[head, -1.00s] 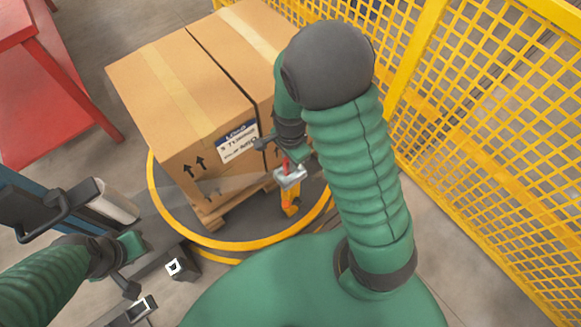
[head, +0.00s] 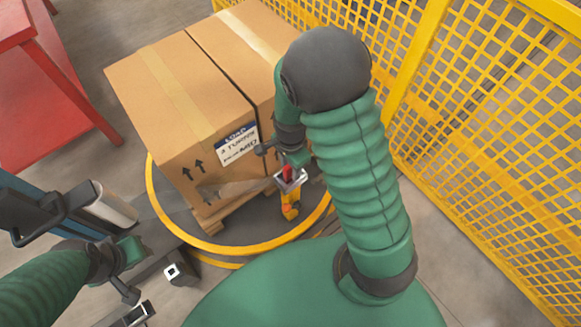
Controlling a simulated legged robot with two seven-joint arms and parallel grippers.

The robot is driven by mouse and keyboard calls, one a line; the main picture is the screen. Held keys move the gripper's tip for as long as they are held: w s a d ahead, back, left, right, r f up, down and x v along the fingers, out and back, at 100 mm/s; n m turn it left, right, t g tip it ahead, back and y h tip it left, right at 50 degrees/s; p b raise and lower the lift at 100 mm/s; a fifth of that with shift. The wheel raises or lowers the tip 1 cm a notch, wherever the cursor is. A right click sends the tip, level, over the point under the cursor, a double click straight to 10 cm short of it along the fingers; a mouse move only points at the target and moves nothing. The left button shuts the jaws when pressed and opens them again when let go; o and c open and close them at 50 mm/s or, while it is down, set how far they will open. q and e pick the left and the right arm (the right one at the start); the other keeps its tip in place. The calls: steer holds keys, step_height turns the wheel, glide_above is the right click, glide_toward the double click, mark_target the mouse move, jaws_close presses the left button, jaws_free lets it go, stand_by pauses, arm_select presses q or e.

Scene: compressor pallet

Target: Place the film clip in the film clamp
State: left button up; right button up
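A small red piece (head: 288,174), which I take to be the film clip, is at the grey metal bracket (head: 291,184) on top of a short orange post (head: 290,208). I take this bracket to be the film clamp. The red piece appears to be inside the bracket's frame. My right gripper (head: 292,162) is directly above the red piece, pointing down. Its fingers are too small and hidden to tell whether they grip it. My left gripper (head: 132,250) is at the lower left, away from the clip; its fingers do not show clearly.
Cardboard boxes (head: 177,108) on a wooden pallet (head: 213,213) stand on the yellow-rimmed turntable (head: 228,246), close to my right gripper. A yellow mesh fence (head: 490,120) is on the right. A red table (head: 64,85) is at the far left. A dark machine column (head: 85,205) stands near my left arm.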

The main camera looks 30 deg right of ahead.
step_height(320, 180, up, 10)
steer(key=p, duration=0.4)
steer(key=shift+r, duration=0.1)
steer(key=shift+s+a+r, duration=0.1)
steer(key=shift+a+r, duration=0.05)
steer(key=shift+r, duration=0.1)
steer(key=s+a+r+n+t, duration=0.2)
steer(key=s+a+r+n, duration=0.2)
steer(key=n, duration=1.3)
steer(key=shift+s+a+t, duration=0.15)
steer(key=shift+a+t, duration=0.05)
steer(key=shift+t, duration=0.1)
steer(key=shift+r, duration=0.1)
